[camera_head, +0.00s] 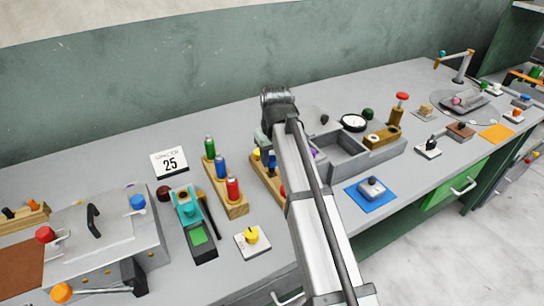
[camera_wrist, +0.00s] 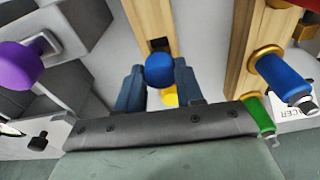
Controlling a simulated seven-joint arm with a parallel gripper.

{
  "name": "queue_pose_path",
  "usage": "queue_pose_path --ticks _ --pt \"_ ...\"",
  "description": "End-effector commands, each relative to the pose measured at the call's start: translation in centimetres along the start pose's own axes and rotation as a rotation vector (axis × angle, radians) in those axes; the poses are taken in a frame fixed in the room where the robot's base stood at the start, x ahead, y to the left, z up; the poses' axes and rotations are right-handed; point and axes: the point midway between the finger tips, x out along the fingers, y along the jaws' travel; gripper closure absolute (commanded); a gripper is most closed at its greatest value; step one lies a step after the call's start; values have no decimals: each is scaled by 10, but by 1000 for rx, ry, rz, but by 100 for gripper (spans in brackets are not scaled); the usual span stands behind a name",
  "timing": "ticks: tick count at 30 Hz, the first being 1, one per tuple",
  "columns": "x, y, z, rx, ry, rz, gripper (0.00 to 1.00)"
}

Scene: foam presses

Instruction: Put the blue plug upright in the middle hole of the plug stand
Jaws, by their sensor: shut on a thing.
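My gripper (camera_wrist: 158,90) is shut on a blue plug (camera_wrist: 160,70), whose rounded end faces the wrist camera. It is over a wooden stand (camera_wrist: 152,14) with a dark hole (camera_wrist: 158,45) showing just beside the plug. The plug's lower end is hidden, so I cannot tell whether it is above the hole or in it. A yellow plug (camera_wrist: 170,97) shows past the blue one, between the fingers. In the head view my arm covers much of this stand (camera_head: 262,173); a bit of blue and yellow shows by the gripper (camera_head: 268,145).
A second wooden stand (camera_head: 238,209) at left holds green (camera_head: 210,146), blue (camera_head: 221,166) and red (camera_head: 233,188) plugs. A grey tray (camera_head: 345,148) stands close at right, with a purple plug (camera_wrist: 18,66) near it. A yellow-knobbed plate (camera_head: 252,240) lies in front.

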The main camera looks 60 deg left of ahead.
Motion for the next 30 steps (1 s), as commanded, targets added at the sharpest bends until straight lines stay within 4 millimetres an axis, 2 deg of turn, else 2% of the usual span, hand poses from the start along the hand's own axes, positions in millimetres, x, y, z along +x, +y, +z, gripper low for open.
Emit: queue_pose_path --ticks 30 --pt "17 0 2 0 0 0 94"
